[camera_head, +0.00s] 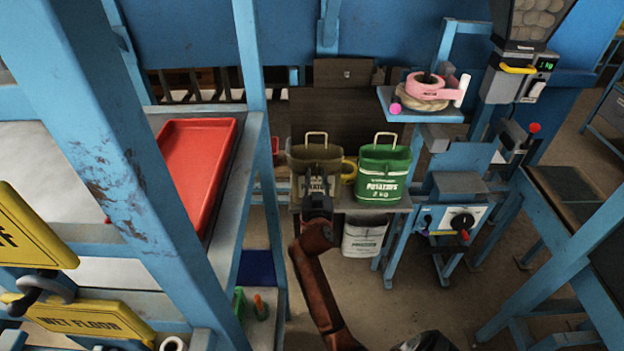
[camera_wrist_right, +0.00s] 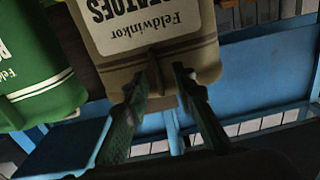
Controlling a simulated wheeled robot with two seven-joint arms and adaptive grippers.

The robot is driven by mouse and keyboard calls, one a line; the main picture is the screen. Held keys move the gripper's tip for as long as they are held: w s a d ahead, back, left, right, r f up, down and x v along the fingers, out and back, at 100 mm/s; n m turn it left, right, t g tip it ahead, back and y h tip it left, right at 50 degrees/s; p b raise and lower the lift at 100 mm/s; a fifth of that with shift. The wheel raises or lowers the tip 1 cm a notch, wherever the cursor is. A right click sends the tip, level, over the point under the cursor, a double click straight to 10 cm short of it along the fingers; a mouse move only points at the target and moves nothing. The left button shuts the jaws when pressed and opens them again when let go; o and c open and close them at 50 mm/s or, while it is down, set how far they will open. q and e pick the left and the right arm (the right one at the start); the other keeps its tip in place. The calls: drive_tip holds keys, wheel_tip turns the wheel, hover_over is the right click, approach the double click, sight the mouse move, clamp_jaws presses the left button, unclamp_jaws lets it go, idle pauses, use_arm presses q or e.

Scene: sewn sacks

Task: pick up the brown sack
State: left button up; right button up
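The brown sack (camera_head: 311,157) stands upright on a low grey shelf, with a pale handle loop above its top and a pale potato label. In the right wrist view the brown sack (camera_wrist_right: 150,28) shows upside down, very close. My right gripper (camera_head: 318,192) is in front of the sack and hides part of its front. In the wrist view its two fingers (camera_wrist_right: 158,86) are apart, with a thin brown upright part between them that looks like part of the sack. I cannot tell whether either finger touches it. My left gripper is not in view.
A green sack (camera_head: 383,172) stands close at the right, with a yellow object (camera_head: 349,170) between the sacks. A white sack (camera_head: 363,237) is below the shelf. A blue rack post (camera_head: 133,167) and red tray (camera_head: 196,160) are at left. A blue weighing stand (camera_head: 455,190) is at right.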

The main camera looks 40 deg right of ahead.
drive_tip(key=shift+w+d, duration=0.2)
drive_tip(key=shift+w, duration=0.05)
drive_tip(key=shift+s+d+r, duration=0.1)
drive_tip(key=shift+s, duration=0.1)
drive_tip(key=shift+c, duration=0.2)
drive_tip(key=c, duration=0.3)
clamp_jaws()
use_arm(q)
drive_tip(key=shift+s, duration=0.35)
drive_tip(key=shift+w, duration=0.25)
use_arm(e)
drive_tip(key=shift+w+r, duration=0.1)
drive_tip(key=shift+r, duration=0.1)
